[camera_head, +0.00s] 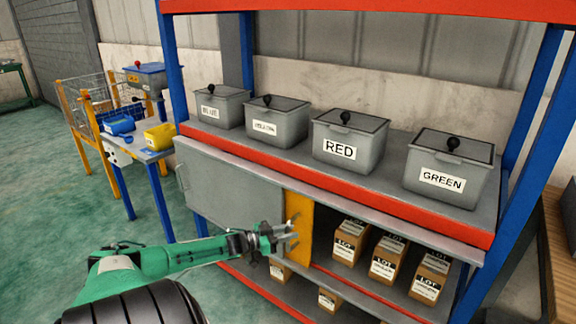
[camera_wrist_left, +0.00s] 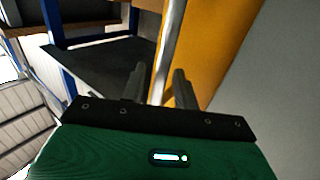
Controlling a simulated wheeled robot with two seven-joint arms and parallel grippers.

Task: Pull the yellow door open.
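The yellow door (camera_head: 300,212) shows as a narrow upright panel under the shelf board, next to a grey panel (camera_head: 228,186). It also fills the upper middle of the left wrist view (camera_wrist_left: 216,40). A silvery bar handle (camera_wrist_left: 172,38) runs along the door there. My left gripper (camera_head: 292,234) is in front of the door. In the left wrist view, its two fingers (camera_wrist_left: 158,80) are apart, with the handle's lower end appearing between them. I cannot tell whether they touch it. My right gripper is not in view.
Grey lidded bins, including RED (camera_head: 340,150) and GREEN (camera_head: 442,181), stand on the shelf above. Cardboard LOT boxes (camera_head: 388,258) stand in the bay right of the door. A blue shelf post (camera_head: 178,70) and a side table with yellow bin (camera_head: 159,136) are left.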

